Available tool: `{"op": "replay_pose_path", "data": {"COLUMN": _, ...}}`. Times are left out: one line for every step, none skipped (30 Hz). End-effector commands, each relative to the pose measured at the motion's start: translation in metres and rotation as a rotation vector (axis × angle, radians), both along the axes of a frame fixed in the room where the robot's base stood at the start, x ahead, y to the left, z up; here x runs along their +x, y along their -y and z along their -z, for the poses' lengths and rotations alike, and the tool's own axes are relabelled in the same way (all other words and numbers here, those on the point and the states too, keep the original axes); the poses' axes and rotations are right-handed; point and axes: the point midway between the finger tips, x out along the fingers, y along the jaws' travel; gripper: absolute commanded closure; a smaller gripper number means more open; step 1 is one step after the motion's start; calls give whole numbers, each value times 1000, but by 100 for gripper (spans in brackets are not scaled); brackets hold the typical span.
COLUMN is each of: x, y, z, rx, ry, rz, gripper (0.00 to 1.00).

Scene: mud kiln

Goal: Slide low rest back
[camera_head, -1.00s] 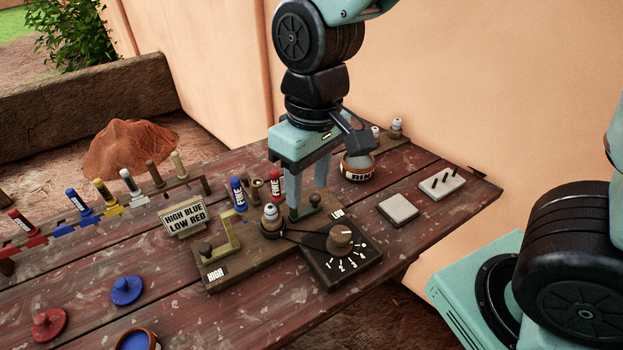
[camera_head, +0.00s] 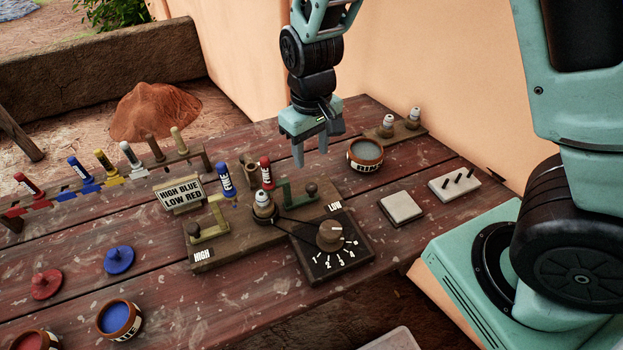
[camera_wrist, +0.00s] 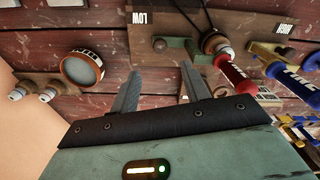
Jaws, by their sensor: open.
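The low rest, a green bracket (camera_head: 285,197) with a dark round knob (camera_head: 311,188), sits on the wooden board near the LOW label. It also shows in the wrist view as a green bar (camera_wrist: 184,43). My gripper (camera_head: 310,158) is open and empty, above and behind the low rest, apart from it. Its two fingers (camera_wrist: 160,72) point towards the board in the wrist view. The high rest, a yellow bracket (camera_head: 219,219), stands near the HIGH label at the board's left. A small white-topped spindle (camera_head: 263,204) stands between the rests.
A dial box (camera_head: 340,262) adjoins the board's front. Blue (camera_head: 225,180) and red (camera_head: 266,172) tools stand behind it, beside a HIGH BLUE LOW RED sign (camera_head: 181,194). A round bowl (camera_head: 366,154) is right of my gripper. A tool rack (camera_head: 110,183) runs along the left.

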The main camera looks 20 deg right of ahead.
Motion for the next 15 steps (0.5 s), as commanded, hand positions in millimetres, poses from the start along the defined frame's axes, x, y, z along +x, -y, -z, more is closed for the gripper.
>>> {"op": "replay_pose_path", "data": {"x": -1, "y": 1, "z": 12, "rx": -3, "ry": -6, "rz": 4, "gripper": 54}}
{"op": "replay_pose_path", "data": {"x": -1, "y": 2, "z": 19, "rx": -3, "ry": -5, "rz": 4, "gripper": 54}}
{"op": "replay_pose_path", "data": {"x": -1, "y": 1, "z": 27, "rx": -3, "ry": -6, "rz": 2, "gripper": 54}}
{"op": "replay_pose_path", "data": {"x": -1, "y": 1, "z": 33, "rx": -3, "ry": -6, "rz": 2, "gripper": 54}}
{"op": "replay_pose_path", "data": {"x": -1, "y": 1, "z": 39, "rx": -3, "ry": -6, "rz": 3, "gripper": 54}}
{"op": "replay_pose_path", "data": {"x": -1, "y": 2, "z": 47, "rx": -3, "ry": -6, "rz": 3, "gripper": 54}}
{"op": "replay_pose_path", "data": {"x": -1, "y": 2, "z": 53, "rx": -3, "ry": -4, "rz": 2, "gripper": 54}}
{"op": "replay_pose_path", "data": {"x": -1, "y": 1, "z": 59, "rx": -2, "ry": -5, "rz": 3, "gripper": 54}}
{"op": "replay_pose_path", "data": {"x": -1, "y": 1, "z": 66, "rx": -2, "ry": -4, "rz": 3, "gripper": 54}}
{"op": "replay_pose_path", "data": {"x": -1, "y": 1, "z": 70, "rx": -2, "ry": -4, "rz": 3, "gripper": 54}}
{"op": "replay_pose_path", "data": {"x": -1, "y": 1, "z": 75, "rx": -2, "ry": -4, "rz": 2, "gripper": 54}}
{"op": "replay_pose_path", "data": {"x": -1, "y": 1, "z": 80, "rx": -2, "ry": -3, "rz": 2, "gripper": 54}}
{"op": "replay_pose_path", "data": {"x": -1, "y": 1, "z": 84, "rx": -2, "ry": -3, "rz": 2, "gripper": 54}}
{"op": "replay_pose_path", "data": {"x": 0, "y": 1, "z": 87, "rx": -1, "ry": -2, "rz": 3, "gripper": 54}}
{"op": "replay_pose_path", "data": {"x": 0, "y": 1, "z": 90, "rx": -1, "ry": -1, "rz": 3, "gripper": 54}}
